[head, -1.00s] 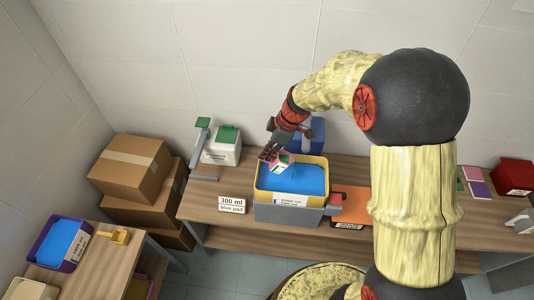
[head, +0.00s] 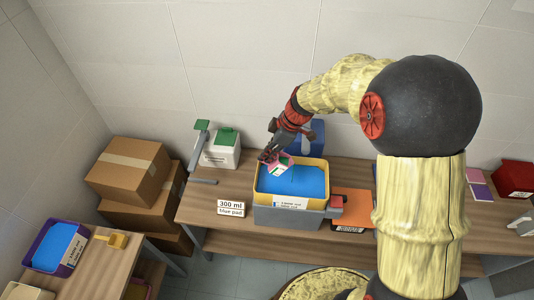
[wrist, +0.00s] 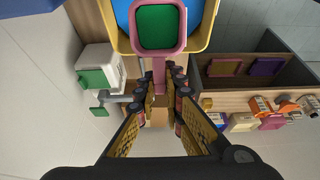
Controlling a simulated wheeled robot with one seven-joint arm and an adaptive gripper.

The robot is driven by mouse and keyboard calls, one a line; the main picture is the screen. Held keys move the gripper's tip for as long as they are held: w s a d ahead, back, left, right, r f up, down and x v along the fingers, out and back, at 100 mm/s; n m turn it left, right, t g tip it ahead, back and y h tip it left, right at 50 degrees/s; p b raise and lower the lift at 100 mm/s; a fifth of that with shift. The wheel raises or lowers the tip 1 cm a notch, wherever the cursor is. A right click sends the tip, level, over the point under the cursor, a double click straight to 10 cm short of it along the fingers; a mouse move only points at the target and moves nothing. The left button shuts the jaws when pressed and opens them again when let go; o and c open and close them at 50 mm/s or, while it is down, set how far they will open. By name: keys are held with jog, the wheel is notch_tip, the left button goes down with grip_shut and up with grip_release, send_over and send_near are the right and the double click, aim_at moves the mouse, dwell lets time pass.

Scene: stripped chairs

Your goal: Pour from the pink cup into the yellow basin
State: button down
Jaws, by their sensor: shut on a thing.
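The pink cup (head: 281,168) is over the back left part of the yellow basin (head: 260,188). It looks tilted in the head view, and no falling stream shows. In the wrist view the cup (wrist: 181,46) shows a green square face inside its pink rim. My gripper (wrist: 160,92) is shut on the cup's pink handle. In the head view my gripper (head: 270,155) is behind and left of the cup, above the basin's back rim. The basin holds a broad blue surface and has a white label on its front.
A sign reading "300 ml blue pad" (head: 231,208) stands left of the basin. A white, green-topped device (head: 222,150) is behind left, a blue object (head: 314,135) behind. A purple basin (head: 48,262) and yellow scoop (head: 117,240) are on the left table.

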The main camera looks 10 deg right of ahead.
jog(key=shift+s+d+r+t+y+b, duration=0.1)
jog(key=shift+d+r+t+y+b, duration=0.3)
jog(key=shift+b, duration=1.45)
jog(key=shift+s+d+r+y+b, duration=0.1)
jog(key=shift+y+b, duration=0.55)
jog(key=shift+b, duration=1.15)
jog(key=shift+d+r+t+y+b, duration=0.2)
jog(key=shift+y+b, duration=0.35)
jog(key=shift+b, duration=1.3)
jog(key=shift+s+d+t+y+b, duration=0.25)
jog(key=shift+d+y+b, duration=0.5)
jog(key=shift+b, duration=2.05)
jog(key=shift+r+y+b, duration=0.1)
jog(key=shift+y+b, duration=0.25)
jog(key=shift+b, duration=0.05)
jog(key=shift+b, duration=0.55)
